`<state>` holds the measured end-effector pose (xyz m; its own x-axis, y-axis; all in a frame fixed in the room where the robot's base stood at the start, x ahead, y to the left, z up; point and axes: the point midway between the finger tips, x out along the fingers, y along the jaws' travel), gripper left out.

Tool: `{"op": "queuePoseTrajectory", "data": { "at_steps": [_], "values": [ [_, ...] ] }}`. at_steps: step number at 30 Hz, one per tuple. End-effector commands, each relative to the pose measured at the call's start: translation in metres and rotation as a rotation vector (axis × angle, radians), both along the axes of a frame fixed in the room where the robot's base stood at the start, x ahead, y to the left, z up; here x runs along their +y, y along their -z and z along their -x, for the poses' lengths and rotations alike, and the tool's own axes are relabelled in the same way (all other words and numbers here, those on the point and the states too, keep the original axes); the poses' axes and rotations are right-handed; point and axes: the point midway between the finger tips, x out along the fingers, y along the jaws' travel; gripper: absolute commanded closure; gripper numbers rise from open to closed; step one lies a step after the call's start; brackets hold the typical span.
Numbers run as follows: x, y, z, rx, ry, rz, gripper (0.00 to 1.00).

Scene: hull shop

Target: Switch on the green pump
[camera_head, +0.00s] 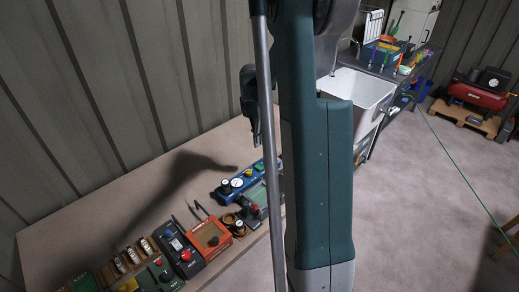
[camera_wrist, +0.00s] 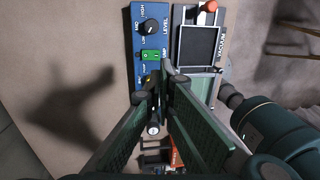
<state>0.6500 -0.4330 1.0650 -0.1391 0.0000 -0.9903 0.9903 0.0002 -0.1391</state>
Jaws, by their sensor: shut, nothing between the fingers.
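A blue control box (camera_head: 233,187) lies on the bench in the head view and also fills the upper middle of the wrist view (camera_wrist: 137,28). It carries a black knob (camera_wrist: 150,27) marked LOW, MID and HIGH, and a green rocker switch (camera_wrist: 150,56) below it. Lettering beside the switch is partly hidden. I cannot tell the rocker's position. My gripper (camera_wrist: 161,80) is shut and empty, its tips showing just below the green switch in the wrist view. In the head view my gripper (camera_head: 256,140) is above the box; contact cannot be told.
A grey panel with a black screen (camera_wrist: 198,46) and an orange-topped lever (camera_wrist: 208,7) sits right of the box. Several more control boxes, including an orange one (camera_head: 208,237), line the bench (camera_head: 130,190). A ribbed wall (camera_head: 100,80) stands behind it.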

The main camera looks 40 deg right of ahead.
Motion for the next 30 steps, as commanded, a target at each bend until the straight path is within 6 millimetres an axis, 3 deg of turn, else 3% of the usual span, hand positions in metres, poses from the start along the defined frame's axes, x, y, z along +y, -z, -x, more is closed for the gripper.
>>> {"op": "queuePoseTrajectory", "data": {
  "at_steps": [5,21,30],
  "values": [
    [0.000,0.014,0.002,0.000,0.000,0.000,1.00],
    [0.000,0.090,0.012,0.000,0.001,0.000,1.00],
    [0.000,0.122,0.017,0.000,0.000,0.000,1.00]
  ]
}}
